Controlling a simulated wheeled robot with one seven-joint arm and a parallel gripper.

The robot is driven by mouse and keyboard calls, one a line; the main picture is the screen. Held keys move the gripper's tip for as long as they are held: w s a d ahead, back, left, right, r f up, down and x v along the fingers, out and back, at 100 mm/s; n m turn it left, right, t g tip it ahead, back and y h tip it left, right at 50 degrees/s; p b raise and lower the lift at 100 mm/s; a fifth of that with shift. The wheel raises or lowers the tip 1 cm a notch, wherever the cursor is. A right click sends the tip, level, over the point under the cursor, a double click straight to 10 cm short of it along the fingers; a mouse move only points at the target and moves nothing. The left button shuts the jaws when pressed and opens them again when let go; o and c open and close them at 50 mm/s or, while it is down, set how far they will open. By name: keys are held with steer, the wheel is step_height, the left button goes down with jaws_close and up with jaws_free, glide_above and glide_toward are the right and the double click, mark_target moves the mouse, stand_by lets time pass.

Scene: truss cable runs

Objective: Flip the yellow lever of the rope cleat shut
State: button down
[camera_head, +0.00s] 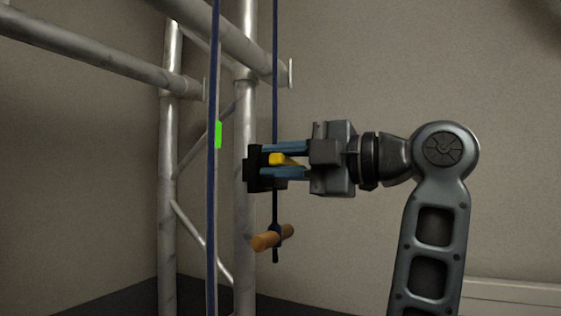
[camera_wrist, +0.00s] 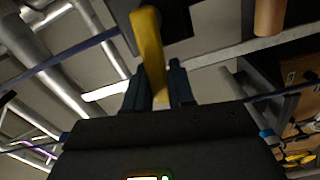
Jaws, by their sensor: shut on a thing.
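The rope cleat (camera_head: 252,173) is a black block on the thin blue rope (camera_head: 275,60) in front of the truss. It also shows as a dark block at the top of the wrist view (camera_wrist: 180,20). Its yellow lever (camera_head: 281,159) points right, toward my arm, between the blue fingers of my gripper (camera_head: 283,160). In the wrist view the yellow lever (camera_wrist: 150,45) runs down between the two fingertips, and my gripper (camera_wrist: 159,85) is shut on it. The lever's pivot is hidden.
A wooden handle (camera_head: 272,238) hangs on a dark rod below the cleat. A second blue rope (camera_head: 211,230) runs vertically nearer the camera, with a green marker (camera_head: 218,134) beside it. Grey truss tubes (camera_head: 168,200) stand at left. The wall side at right is clear.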

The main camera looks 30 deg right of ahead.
steer(key=shift+f, duration=0.15)
steer(key=shift+d+f+n+b, duration=0.1)
steer(key=shift+f+n+b, duration=0.35)
steer(key=shift+b, duration=0.7)
steer(key=shift+n+b, duration=0.55)
steer(key=shift+b, duration=0.2)
steer(key=c, duration=1)
jaws_free()
steer(key=shift+c, duration=0.2)
steer(key=shift+s, duration=0.15)
steer(key=b+v, duration=0.1)
steer(key=v, duration=0.6)
steer(key=shift+s, duration=0.25)
steer(key=shift+d, duration=0.15)
